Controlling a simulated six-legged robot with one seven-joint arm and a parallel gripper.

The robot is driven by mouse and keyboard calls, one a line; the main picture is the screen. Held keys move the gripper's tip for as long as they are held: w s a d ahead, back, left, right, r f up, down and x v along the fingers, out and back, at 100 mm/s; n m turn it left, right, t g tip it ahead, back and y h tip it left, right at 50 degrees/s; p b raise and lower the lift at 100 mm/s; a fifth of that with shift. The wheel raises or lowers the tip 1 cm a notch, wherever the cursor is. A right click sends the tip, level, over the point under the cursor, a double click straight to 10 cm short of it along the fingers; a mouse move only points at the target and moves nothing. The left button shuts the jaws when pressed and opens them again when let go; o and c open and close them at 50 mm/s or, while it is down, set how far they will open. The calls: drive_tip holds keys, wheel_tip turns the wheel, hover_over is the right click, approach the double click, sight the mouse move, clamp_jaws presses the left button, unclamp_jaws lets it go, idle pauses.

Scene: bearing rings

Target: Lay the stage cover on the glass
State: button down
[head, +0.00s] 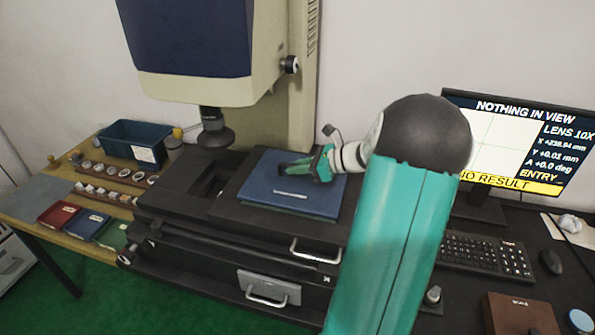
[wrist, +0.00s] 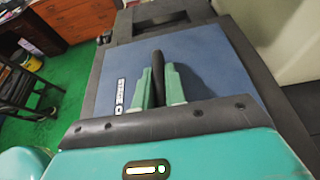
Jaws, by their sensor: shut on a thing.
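The stage cover (head: 310,205) is a flat blue panel with a pale label, lying level at the right part of the black measuring stage (head: 175,205). My gripper (head: 296,166) is over the cover. In the wrist view its two green fingers (wrist: 158,85) are shut on the dark upright handle of the cover (wrist: 215,65). I cannot tell whether the cover rests on the stage or hangs just above it. A dark framed opening (head: 207,178) shows left of the cover, under the lens; I cannot make out the glass itself.
The lens (head: 213,130) hangs from the microscope head (head: 190,50) left of the cover. A bench at left holds a blue bin (head: 133,143), rings and coloured boxes. A monitor (head: 515,140) and keyboard (head: 487,256) stand at right.

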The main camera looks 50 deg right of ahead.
drive_tip(key=shift+f, duration=0.75)
drive_tip(key=shift+f, duration=0.1)
drive_tip(key=c, duration=1.5)
unclamp_jaws()
drive_tip(key=shift+o, duration=0.2)
